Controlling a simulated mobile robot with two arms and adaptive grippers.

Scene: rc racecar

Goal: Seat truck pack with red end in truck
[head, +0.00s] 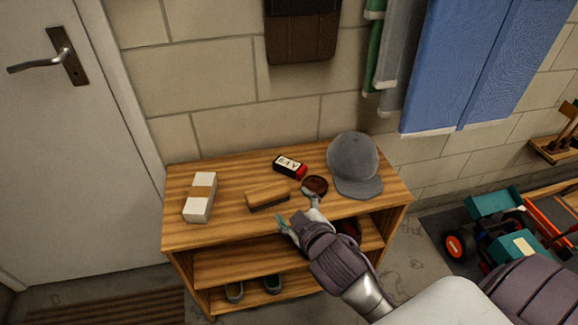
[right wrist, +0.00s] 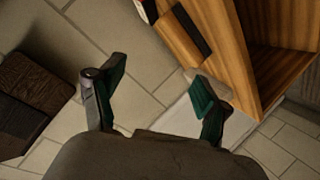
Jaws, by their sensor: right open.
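The pack (head: 289,166) is a small black block with a white label and a red end. It lies on top of the wooden shelf unit, with its red end toward the right. The teal truck (head: 492,206) with an orange-hubbed wheel is on the floor at the right, partly hidden by my arm. My right gripper (head: 294,207) is open and empty at the shelf's front edge, in front of the pack and apart from it. Its two spread fingers also show in the right wrist view (right wrist: 159,76). My left gripper is not in view.
The shelf top (head: 235,229) also holds a wooden brush (head: 267,194), a white box (head: 200,198), a round brown tin (head: 315,185) and a grey cap (head: 353,160). The brush and tin are close to the gripper. Shoes (head: 272,283) stand on the low shelf.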

